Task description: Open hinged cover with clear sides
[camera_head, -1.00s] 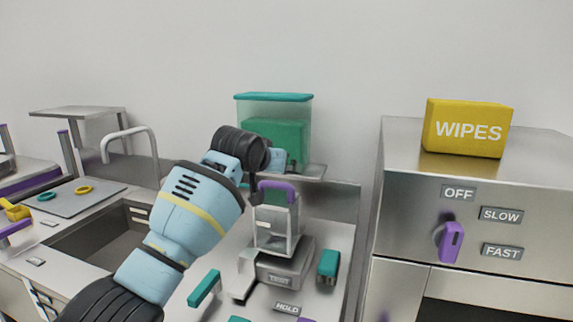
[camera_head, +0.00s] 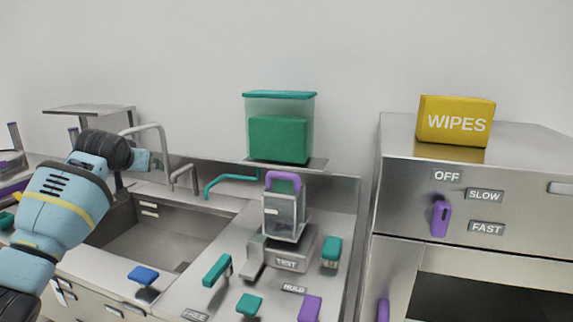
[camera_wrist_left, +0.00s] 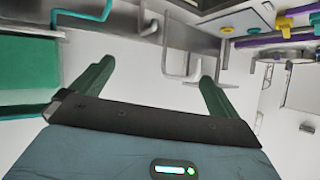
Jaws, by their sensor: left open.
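The cover with clear sides (camera_head: 284,216) stands upright on the grey base labelled TEST (camera_head: 291,263), with a purple handle (camera_head: 284,180) on top. It looks lowered onto the base; its hinge is hard to make out. My left gripper (camera_wrist_left: 155,80) is open, its two green fingers apart with nothing between them in the left wrist view. In the head view my left arm is at the left, over the sink, well apart from the cover, and its fingers are hard to see. My right gripper is not in view.
A teal-lidded clear container (camera_head: 279,130) sits on a shelf behind the cover. Teal levers (camera_head: 217,270) and (camera_head: 331,250) flank the base. A tap (camera_head: 150,130) rises by the sink (camera_head: 150,235). A cabinet (camera_head: 395,200) with a yellow WIPES box (camera_head: 455,122) stands right.

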